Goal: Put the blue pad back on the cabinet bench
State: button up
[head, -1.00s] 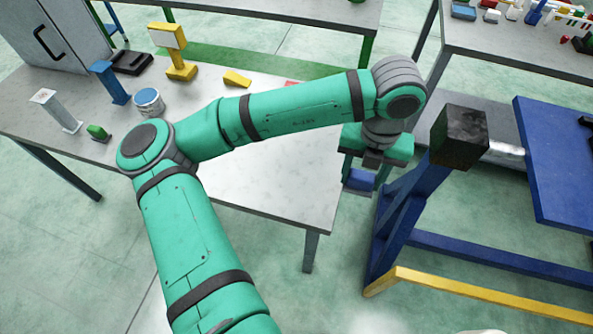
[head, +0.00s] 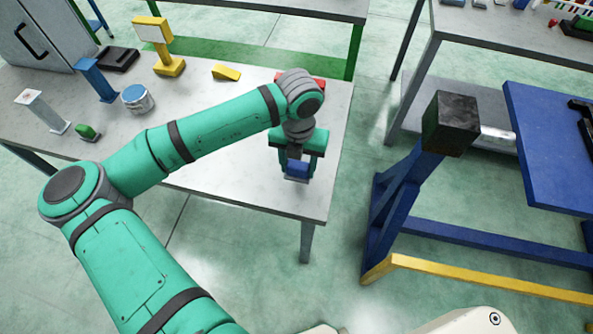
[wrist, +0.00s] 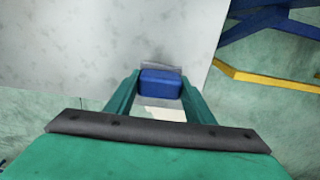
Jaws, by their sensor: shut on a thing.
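The blue pad (head: 298,170) is between the fingers of my gripper (head: 297,172), which is shut on it. The pad also shows as a blue block in the wrist view (wrist: 160,84), between the green fingers (wrist: 158,92). My gripper points down over the right part of a grey-topped bench (head: 240,185), near its right edge. I cannot tell whether the pad touches the bench top. A grey cabinet (head: 40,32) stands at the bench's far left end.
On the bench are a blue stand (head: 95,78), a paint tin (head: 138,99), a yellow stand (head: 165,50), a yellow wedge (head: 226,72) and a red thing (head: 300,82) behind my gripper. A blue chassis frame (head: 395,200) stands right, across a floor gap.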

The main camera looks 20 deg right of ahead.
aim_at(296, 172)
jog(key=shift+w+a+f, duration=0.1)
jog(key=shift+a+f, duration=0.1)
jog(key=shift+f, duration=0.05)
jog(key=shift+w+f, duration=0.1)
jog(key=shift+f, duration=1.55)
jog(key=shift+f, duration=0.1)
jog(key=o, duration=1.1)
